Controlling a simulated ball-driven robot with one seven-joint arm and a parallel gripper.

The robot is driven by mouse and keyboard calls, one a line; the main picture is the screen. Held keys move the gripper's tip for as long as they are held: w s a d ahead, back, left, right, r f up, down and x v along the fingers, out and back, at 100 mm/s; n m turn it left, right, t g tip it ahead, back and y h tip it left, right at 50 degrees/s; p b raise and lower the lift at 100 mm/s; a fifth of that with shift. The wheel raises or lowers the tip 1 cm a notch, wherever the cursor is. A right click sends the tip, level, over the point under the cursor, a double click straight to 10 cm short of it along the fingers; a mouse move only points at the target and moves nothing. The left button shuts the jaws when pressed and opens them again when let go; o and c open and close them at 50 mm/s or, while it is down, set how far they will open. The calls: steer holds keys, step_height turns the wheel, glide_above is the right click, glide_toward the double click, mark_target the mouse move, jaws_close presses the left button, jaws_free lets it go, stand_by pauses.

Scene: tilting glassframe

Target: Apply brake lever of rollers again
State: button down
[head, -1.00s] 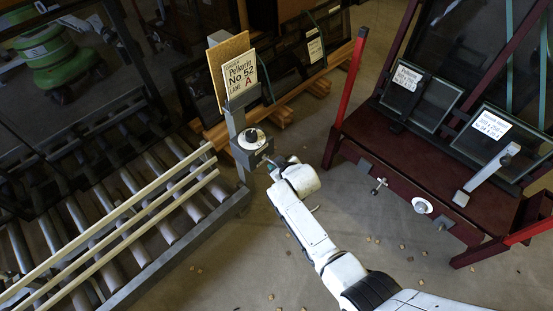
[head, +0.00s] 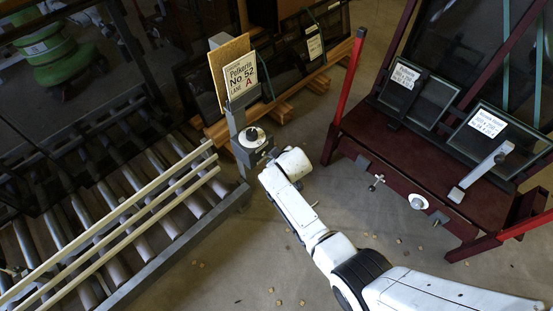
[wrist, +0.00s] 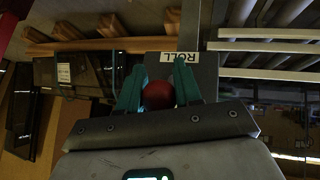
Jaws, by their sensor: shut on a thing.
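The brake lever's red ball knob (wrist: 158,95) sits between the teal fingers of my gripper (wrist: 160,90) in the wrist view. My gripper is shut on it. Behind the knob is a grey plate with a white label (wrist: 181,57) reading "ROLL", upside down. In the head view, the grey control box (head: 250,143) with a round white top is on a post at the end of the roller conveyor (head: 130,215). My white wrist (head: 292,163) is just right of this box. The fingertips and lever are hidden there.
A sign (head: 240,80) reading "Pelkorin No 52" stands above the box. A dark red rack (head: 440,185) with framed glass panes is on the right, with knobs along its front. Wooden beams (head: 300,90) lie behind. The floor between has scattered small chips.

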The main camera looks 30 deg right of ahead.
steer(key=shift+w+r, duration=0.3)
steer(key=shift+r, duration=0.05)
steer(key=c, duration=1.1)
jaws_free()
steer(key=o, duration=0.3)
steer(key=shift+s+f, duration=0.15)
steer(key=shift+f, duration=0.05)
steer(key=p+v, duration=0.4)
steer(key=v, duration=0.7)
steer(key=s+d+r+m+g+p, duration=0.1)
steer(key=s+r+g+p, duration=0.1)
steer(key=s+r, duration=0.4)
steer(key=s+d+r+m+g+p, duration=0.1)
steer(key=s+r+p, duration=0.4)
steer(key=s, duration=1)
steer(key=s+d+r+m+g+p, duration=0.1)
steer(key=s+r+g+p, duration=0.2)
steer(key=s+r, duration=0.5)
steer(key=shift+s+m+g+y+p, duration=0.4)
steer(key=shift+s+p, duration=0.35)
steer(key=shift+s, duration=0.9)
